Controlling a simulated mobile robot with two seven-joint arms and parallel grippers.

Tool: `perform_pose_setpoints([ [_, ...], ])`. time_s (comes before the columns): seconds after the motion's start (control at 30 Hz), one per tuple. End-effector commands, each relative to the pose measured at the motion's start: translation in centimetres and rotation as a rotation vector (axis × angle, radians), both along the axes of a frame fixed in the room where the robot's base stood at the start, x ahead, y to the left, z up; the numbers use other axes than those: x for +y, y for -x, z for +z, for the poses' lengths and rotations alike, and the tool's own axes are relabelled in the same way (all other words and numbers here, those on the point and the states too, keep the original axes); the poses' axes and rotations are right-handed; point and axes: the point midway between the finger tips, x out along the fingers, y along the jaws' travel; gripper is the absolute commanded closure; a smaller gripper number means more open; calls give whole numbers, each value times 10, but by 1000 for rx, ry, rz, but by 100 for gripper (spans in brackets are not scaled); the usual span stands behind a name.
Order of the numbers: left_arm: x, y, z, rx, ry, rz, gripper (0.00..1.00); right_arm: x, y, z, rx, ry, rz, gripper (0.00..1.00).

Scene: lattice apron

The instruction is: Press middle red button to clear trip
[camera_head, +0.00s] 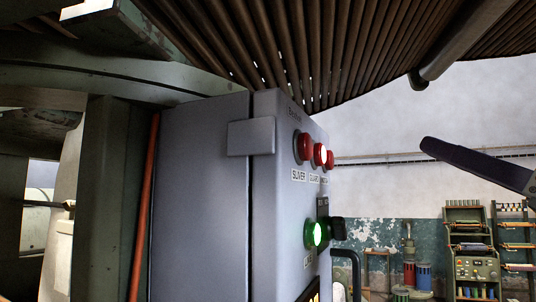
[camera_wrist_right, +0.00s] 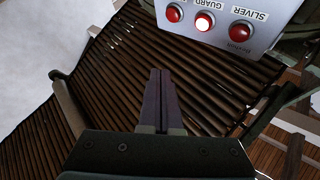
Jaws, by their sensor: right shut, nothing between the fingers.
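The grey control box (camera_head: 200,190) has a row of three red buttons on its narrow face. The middle red button (camera_head: 320,155), labelled GUARD, is lit bright; it also shows in the right wrist view (camera_wrist_right: 204,21). The red button labelled SLIVER (camera_head: 303,147) is beside it, unlit. My right gripper (camera_head: 426,144) is shut and empty, to the right of the buttons and apart from them. In the right wrist view its fingertips (camera_wrist_right: 160,72) are below and left of the middle button, with the panel upside down. My left gripper is not in view.
A lit green button (camera_head: 314,233) and a black knob (camera_head: 337,229) sit lower on the box. Brown slats (camera_head: 330,50) run overhead, with a round bar (camera_head: 455,50) at right. A green rack (camera_head: 470,250) stands far back. Open air lies between gripper and panel.

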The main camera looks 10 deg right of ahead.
Motion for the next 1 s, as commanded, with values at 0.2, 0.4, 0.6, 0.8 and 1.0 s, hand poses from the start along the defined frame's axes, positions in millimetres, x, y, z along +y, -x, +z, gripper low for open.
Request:
perform_pose_setpoints([
  [0.2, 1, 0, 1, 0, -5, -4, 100, 7, -6, 0, 1, -3, -2, 100],
  [0.4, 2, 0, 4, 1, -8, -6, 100, 28, -22, 1, -1, -4, -1, 100],
  [0.6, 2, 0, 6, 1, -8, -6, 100, 51, -39, 1, -1, -3, 0, 100],
  [0.8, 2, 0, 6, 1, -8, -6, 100, 65, -50, 0, 2, -3, -2, 100],
  [1.0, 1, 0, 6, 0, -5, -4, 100, 70, -53, 0, 1, 2, -2, 100],
])
